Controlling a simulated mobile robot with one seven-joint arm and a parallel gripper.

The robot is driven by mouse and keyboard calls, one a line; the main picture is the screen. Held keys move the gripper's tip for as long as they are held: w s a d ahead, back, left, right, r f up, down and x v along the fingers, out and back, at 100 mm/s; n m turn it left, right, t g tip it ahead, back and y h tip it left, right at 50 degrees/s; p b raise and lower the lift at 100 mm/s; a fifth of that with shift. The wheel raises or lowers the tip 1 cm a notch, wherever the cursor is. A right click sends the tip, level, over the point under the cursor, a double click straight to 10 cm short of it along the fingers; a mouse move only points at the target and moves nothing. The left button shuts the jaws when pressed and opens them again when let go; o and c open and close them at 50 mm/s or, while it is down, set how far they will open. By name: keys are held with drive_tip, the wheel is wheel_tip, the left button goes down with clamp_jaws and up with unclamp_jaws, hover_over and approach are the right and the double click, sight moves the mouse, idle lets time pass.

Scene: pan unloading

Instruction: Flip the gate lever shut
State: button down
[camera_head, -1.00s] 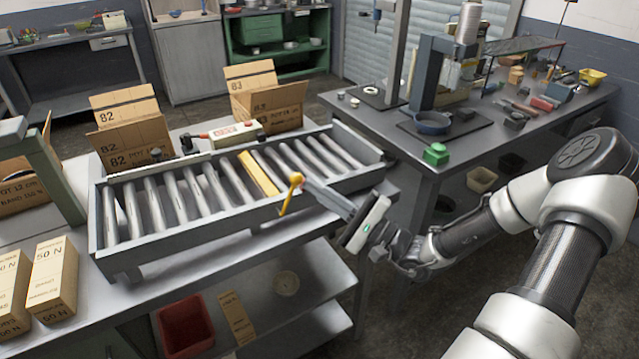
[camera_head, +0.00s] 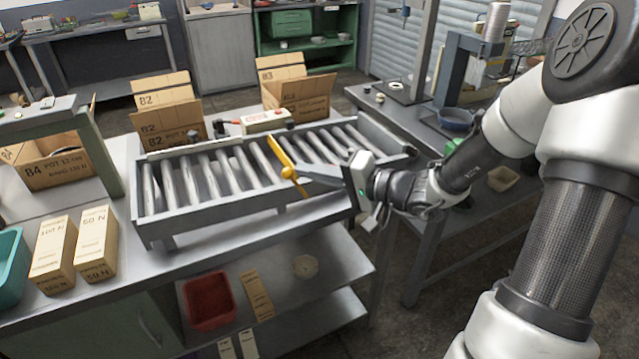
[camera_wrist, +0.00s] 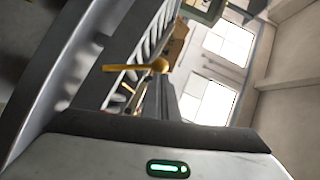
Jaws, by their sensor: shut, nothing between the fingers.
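The gate lever (camera_head: 299,187) is a yellow arm with a round knob at the front side rail of the roller conveyor (camera_head: 190,216). It leans up and to the left from its lower end. A yellow gate bar (camera_head: 279,150) lies across the rollers just behind the knob and partly overlaps it in the picture. My gripper (camera_head: 302,171) is shut and empty, coming from the right with its fingertips at the knob. In the wrist view the lever (camera_wrist: 130,67) and its knob show just beyond my fingers (camera_wrist: 160,98); whether they touch is unclear.
A white and red control box (camera_head: 265,121) stands behind the rollers. Open cartons (camera_head: 170,125) stand at the back. Two upright cartons (camera_head: 92,245) stand on the bench at left. A red bin (camera_head: 209,300) is on the shelf below. The rollers are bare.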

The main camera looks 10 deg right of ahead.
drive_tip(key=shift+s+a+f+n+h+b, duration=0.15)
drive_tip(key=shift+a+n+h+b, duration=0.4)
drive_tip(key=shift+b, duration=0.4)
drive_tip(key=shift+s+a+f+n+h+b, duration=0.15)
drive_tip(key=shift+a+n+h+b, duration=0.35)
drive_tip(key=shift+b, duration=0.4)
drive_tip(key=shift+a, duration=0.2)
drive_tip(key=shift+d, duration=0.1)
